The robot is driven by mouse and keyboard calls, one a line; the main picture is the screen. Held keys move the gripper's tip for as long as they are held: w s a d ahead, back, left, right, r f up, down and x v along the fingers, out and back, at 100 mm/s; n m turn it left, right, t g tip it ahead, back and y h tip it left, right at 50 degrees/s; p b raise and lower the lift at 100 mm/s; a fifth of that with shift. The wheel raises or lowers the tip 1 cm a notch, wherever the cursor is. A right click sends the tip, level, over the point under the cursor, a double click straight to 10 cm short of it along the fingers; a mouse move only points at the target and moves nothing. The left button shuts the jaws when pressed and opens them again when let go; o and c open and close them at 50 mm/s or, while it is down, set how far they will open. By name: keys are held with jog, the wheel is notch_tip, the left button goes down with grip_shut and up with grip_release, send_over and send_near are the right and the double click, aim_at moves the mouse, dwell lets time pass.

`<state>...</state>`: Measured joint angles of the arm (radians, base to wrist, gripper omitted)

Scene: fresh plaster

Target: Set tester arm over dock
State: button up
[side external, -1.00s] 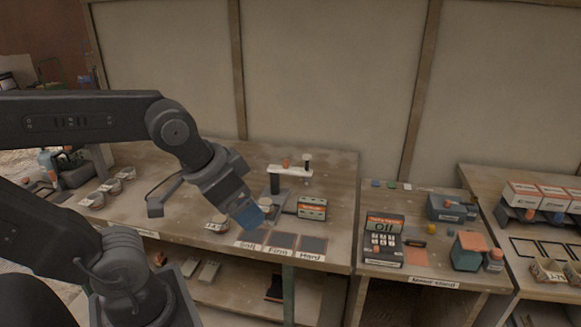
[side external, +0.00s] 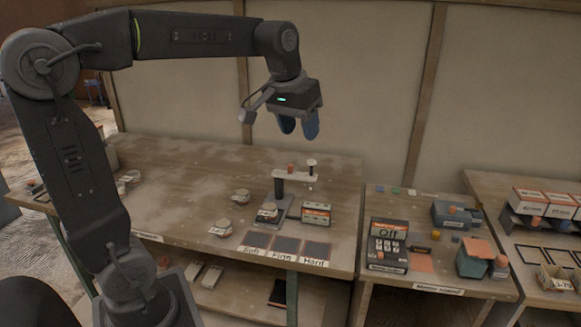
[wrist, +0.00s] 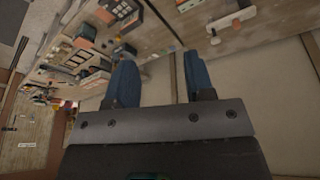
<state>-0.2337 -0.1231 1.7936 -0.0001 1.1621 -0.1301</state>
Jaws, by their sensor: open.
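In the side external view the tester stands on the bench, with a dark post and a pale horizontal arm (side external: 296,177). The arm carries an orange knob (side external: 290,168) and a dark-stemmed, pale-topped plunger (side external: 311,164) at its right end. A lidded jar (side external: 267,211) with a paper tag sits at the tester's grey base (side external: 284,208), below the arm's left part; I cannot tell how exactly it is seated. My gripper (side external: 299,132) hangs above the tester, open and empty, its blue fingers pointing down and clear of the arm. The wrist view shows both fingers (wrist: 158,60) apart with nothing between them.
Two tagged jars (side external: 240,196) (side external: 222,227) stand left of the tester. Dark pads (side external: 287,244) labelled Soft, Firm and Hard lie in front. A keypad device (side external: 388,245) sits on the right-hand stand.

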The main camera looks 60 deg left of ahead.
jog(key=w+a+n+g, duration=0.1)
jog(key=w+a+n, duration=0.1)
jog(key=w+a, duration=0.45)
jog(key=n+g, duration=0.3)
jog(key=n, duration=0.2)
send_over(290, 164)
notch_tip(290, 164, down, 13)
jog(key=shift+h, duration=0.4)
notch_tip(290, 164, down, 13)
jog(key=shift+d+r, duration=0.1)
jog(key=shift+d, duration=0.05)
grip_shut()
